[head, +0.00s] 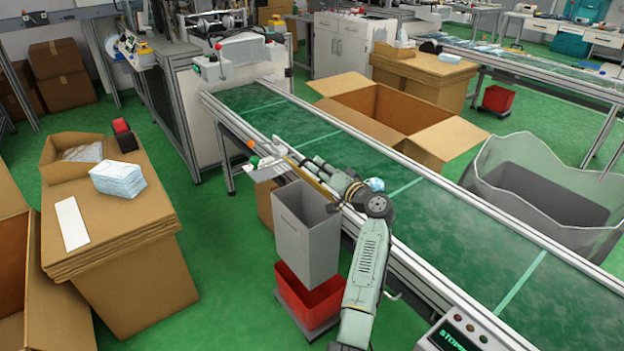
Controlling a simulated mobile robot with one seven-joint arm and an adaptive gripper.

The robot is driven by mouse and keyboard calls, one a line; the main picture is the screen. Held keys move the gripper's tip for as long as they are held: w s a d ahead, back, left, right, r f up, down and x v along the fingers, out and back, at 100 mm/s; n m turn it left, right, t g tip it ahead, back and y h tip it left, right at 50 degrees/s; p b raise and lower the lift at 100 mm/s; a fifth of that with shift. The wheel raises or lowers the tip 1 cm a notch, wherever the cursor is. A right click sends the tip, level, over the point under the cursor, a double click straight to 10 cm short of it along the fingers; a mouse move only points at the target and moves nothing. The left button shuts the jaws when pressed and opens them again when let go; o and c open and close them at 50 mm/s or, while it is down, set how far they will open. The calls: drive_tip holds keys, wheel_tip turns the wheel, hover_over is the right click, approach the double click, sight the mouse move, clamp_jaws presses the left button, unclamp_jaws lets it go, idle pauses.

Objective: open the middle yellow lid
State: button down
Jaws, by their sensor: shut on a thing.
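A narrow yellow strip (314,183), which looks like the yellow lid seen nearly edge-on, lies at the near side of the green conveyor, above a grey bin (305,232). My gripper (318,164) reaches over the conveyor's near rail from the right, its fingers close together at the strip's far side. It appears shut on the lid's edge, though the contact is small and partly hidden. I cannot tell how far the lid is raised, and no other yellow lids are clear beside it.
The green conveyor (265,103) runs diagonally beside my arm. A red crate (312,293) stands under the grey bin. An open cardboard box (435,138) and a clear-lined bin (545,195) stand beyond the belt. A mask stack (118,178) sits on cartons at left. Green floor between is free.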

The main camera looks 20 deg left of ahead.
drive_tip(key=w+d+f+m+b, duration=0.1)
drive_tip(key=w+d+m+b, duration=0.2)
drive_tip(key=m, duration=0.4)
drive_tip(key=shift+w+d+m, duration=0.3)
drive_tip(key=shift+w+d, duration=0.4)
drive_tip(key=shift+w, duration=0.65)
drive_tip(key=c, duration=1.7)
unclamp_jaws()
drive_tip(key=shift+o, duration=0.2)
drive_tip(key=shift+f, duration=0.15)
